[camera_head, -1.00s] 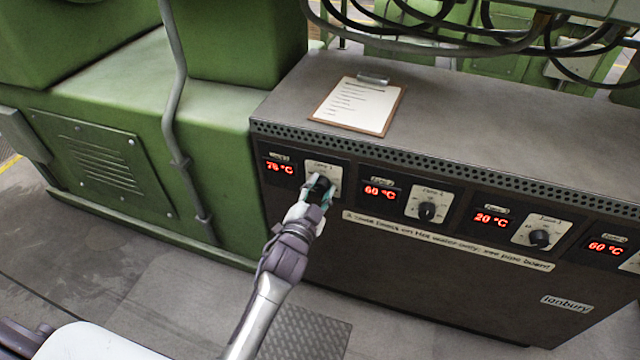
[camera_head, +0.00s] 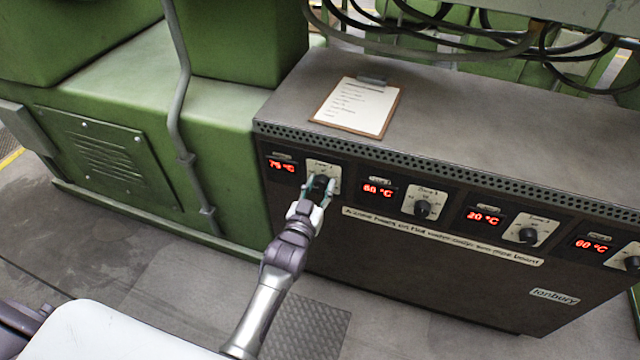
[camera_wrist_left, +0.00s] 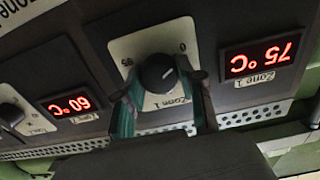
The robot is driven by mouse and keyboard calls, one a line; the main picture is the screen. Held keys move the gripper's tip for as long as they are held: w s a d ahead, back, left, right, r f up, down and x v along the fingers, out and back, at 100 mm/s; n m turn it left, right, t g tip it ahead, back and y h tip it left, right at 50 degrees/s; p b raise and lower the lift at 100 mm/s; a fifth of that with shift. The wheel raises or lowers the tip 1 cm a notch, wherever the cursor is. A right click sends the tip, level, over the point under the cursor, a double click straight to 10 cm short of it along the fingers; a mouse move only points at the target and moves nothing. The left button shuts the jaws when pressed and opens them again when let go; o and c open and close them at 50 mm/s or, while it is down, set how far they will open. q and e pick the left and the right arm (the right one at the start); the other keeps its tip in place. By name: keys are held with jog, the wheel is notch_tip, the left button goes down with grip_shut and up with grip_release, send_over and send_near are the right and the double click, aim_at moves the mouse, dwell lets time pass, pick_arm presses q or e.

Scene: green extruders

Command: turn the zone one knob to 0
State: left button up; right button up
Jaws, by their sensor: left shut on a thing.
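The zone one knob (camera_head: 321,182) is a black round knob on a pale dial plate at the left end of the dark control cabinet. My left gripper (camera_head: 318,187) is shut on it, with a finger on each side. In the left wrist view, which is upside down, the knob (camera_wrist_left: 158,74) sits between the teal fingertips, its white pointer line showing. The 0 mark shows on the dial plate there, and the pointer is not at it. The zone one display (camera_wrist_left: 264,57) reads 75 °C. My right gripper is not in view.
More knobs and red displays run to the right along the panel, the nearest being the zone two knob (camera_head: 422,208). A clipboard (camera_head: 357,106) lies on the cabinet top. Green machinery (camera_head: 110,110) stands at the left. Cables hang above the cabinet.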

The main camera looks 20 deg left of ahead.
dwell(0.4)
pick_arm(q)
jog(key=o, duration=1.1)
jog(key=shift+o, duration=0.2)
jog(key=shift+s, duration=0.1)
jog(key=s, duration=1.2)
jog(key=shift+a, duration=0.25)
jog(key=shift+w, duration=0.1)
